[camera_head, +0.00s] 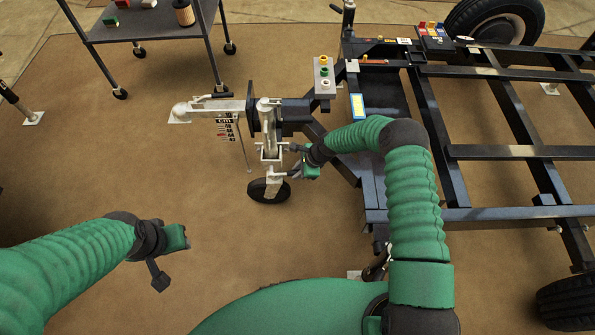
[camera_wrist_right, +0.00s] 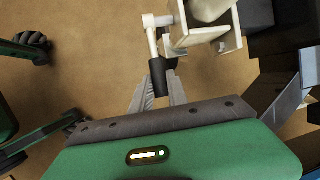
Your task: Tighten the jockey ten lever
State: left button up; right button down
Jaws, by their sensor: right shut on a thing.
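The jockey assembly is a pale metal post (camera_head: 268,125) with a black wheel (camera_head: 268,190) on the floor beneath it, at the front of the dark trailer frame (camera_head: 372,185). The lever is a pale bent rod with a black grip (camera_wrist_right: 158,78), beside a pale bracket (camera_wrist_right: 205,32) in the right wrist view. My right gripper (camera_head: 293,160) is at the right side of the post. In its wrist view, its two grey fingers (camera_wrist_right: 159,92) are shut on the black grip. My left gripper (camera_head: 165,262) hangs over bare floor at lower left, away from the jockey; its finger gap is unclear.
A pale coupling arm (camera_head: 215,106) with small hanging tags projects left of the post. A grey block with coloured buttons (camera_head: 324,77) stands on the frame. A wheeled cart (camera_head: 155,22) is at back left. Brown floor around my left arm is clear.

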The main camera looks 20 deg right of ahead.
dwell(0.7)
jog(key=shift+d+f+y+b, duration=0.1)
jog(key=shift+f+y+b, duration=0.6)
jog(key=shift+b, duration=0.3)
jog(key=shift+w+f+m+t+y+b, duration=0.15)
jog(key=shift+f+t+y+b, duration=0.4)
jog(key=shift+f+y+b, duration=1.3)
jog(key=shift+s+f+m+t+y+b, duration=0.15)
jog(key=shift+f+t+y+b, duration=0.55)
jog(key=shift+b, duration=2.1)
jog(key=shift+w+r, duration=0.1)
jog(key=shift+r, duration=0.15)
jog(key=c, duration=1.3)
grip_release()
